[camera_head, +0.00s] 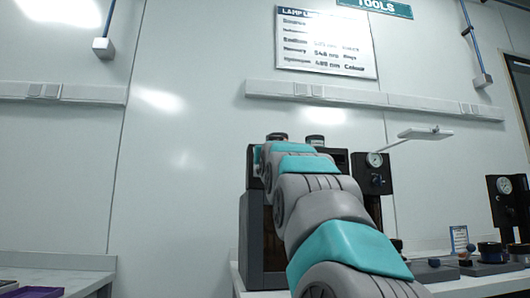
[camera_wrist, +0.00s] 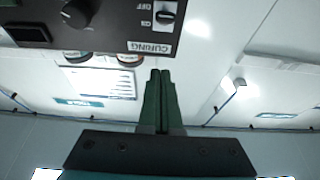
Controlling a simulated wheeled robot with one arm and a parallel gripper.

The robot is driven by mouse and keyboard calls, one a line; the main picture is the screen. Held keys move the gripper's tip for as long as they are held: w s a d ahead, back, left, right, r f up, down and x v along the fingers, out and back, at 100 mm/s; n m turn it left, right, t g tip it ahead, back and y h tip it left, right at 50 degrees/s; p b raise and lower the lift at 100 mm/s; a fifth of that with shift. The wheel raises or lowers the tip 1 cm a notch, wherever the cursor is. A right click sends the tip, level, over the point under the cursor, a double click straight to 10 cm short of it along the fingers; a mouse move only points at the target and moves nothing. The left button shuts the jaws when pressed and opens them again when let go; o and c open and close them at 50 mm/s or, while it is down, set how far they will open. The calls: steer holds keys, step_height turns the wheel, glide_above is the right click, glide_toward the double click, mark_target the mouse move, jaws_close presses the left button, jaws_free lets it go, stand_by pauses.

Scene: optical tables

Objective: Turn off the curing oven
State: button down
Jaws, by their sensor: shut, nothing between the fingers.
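The curing oven (camera_head: 262,235) is a dark box on the bench in the head view, largely hidden behind my arm. The wrist view is upside down and shows its dark front panel (camera_wrist: 110,30) at the top, with a "CURING" label, a round black knob (camera_wrist: 76,13) and a small switch (camera_wrist: 166,14) marked OFF and ON. I cannot tell which way the switch is set. My gripper (camera_wrist: 160,73) is shut and empty, its green fingertips close to the panel edge in the picture, near the label and switch. Contact is not clear. The head view hides the gripper.
Two jars (camera_head: 315,141) stand on top of the oven. To its right are a dark unit with a gauge (camera_head: 375,160), a lamp (camera_head: 425,134) and another gauge unit (camera_head: 505,186). A purple tray (camera_head: 35,292) lies on the left bench. The wall between the benches is bare.

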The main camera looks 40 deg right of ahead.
steer(key=s+a+f+b, duration=0.1)
steer(key=s+a+f, duration=0.2)
steer(key=s+f, duration=0.2)
steer(key=shift+f, duration=0.85)
steer(key=shift+w, duration=0.1)
